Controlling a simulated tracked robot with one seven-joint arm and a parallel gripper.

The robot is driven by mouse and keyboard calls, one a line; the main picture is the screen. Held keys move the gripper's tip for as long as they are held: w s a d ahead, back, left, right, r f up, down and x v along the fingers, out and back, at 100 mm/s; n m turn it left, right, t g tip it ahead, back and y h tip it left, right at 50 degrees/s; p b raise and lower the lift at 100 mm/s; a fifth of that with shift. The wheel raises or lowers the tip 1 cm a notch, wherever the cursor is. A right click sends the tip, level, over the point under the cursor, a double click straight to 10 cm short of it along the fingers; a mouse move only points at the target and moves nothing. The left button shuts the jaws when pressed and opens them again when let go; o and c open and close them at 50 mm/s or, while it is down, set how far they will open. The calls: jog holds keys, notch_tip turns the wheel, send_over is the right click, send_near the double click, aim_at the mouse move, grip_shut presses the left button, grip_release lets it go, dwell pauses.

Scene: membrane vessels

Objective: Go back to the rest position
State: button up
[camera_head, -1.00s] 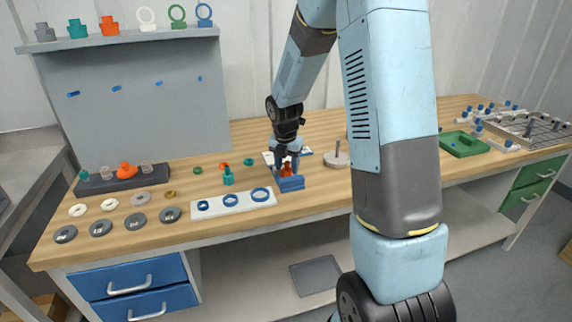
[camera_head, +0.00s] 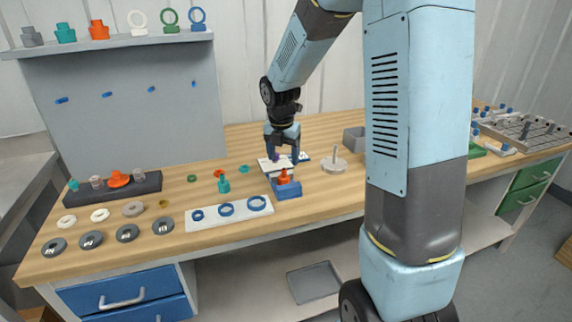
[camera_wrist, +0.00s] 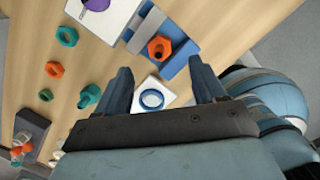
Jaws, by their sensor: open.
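My gripper (camera_head: 282,158) hangs over the middle of the wooden bench, above and behind a blue block (camera_head: 287,189) that has an orange fitting (camera_head: 284,176) on it. Its fingers are apart with nothing between them. In the wrist view my gripper (camera_wrist: 160,82) shows two dark, spread fingers. The orange fitting (camera_wrist: 159,47) and its blue holder (camera_wrist: 187,48) lie beyond the fingertips there. A blue ring (camera_wrist: 152,99) on a white plate shows between the fingers, lower down on the bench.
A white strip with blue rings (camera_head: 232,210), a teal fitting (camera_head: 223,186) and grey discs (camera_head: 127,233) lie left. A round base with a post (camera_head: 335,164) and a grey bin (camera_head: 355,139) stand right. A shelf (camera_head: 110,46) with fittings is behind.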

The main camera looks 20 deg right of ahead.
jog(key=shift+r, duration=0.5)
jog(key=s+d+r+m+t, duration=0.2)
jog(key=s+r+m, duration=1)
jog(key=s+m, duration=0.1)
jog(key=s+r+m+t, duration=0.1)
jog(key=s+r+m, duration=0.1)
jog(key=s+m, duration=0.5)
jog(key=s+r+m+t, duration=0.1)
jog(key=s+r+m, duration=0.1)
jog(key=s+m, duration=0.6)
jog(key=shift+d+r+m+y, duration=0.15)
jog(key=shift+r+m+y, duration=0.15)
jog(key=shift+y, duration=0.1)
jog(key=shift+c, duration=0.3)
dwell(0.5)
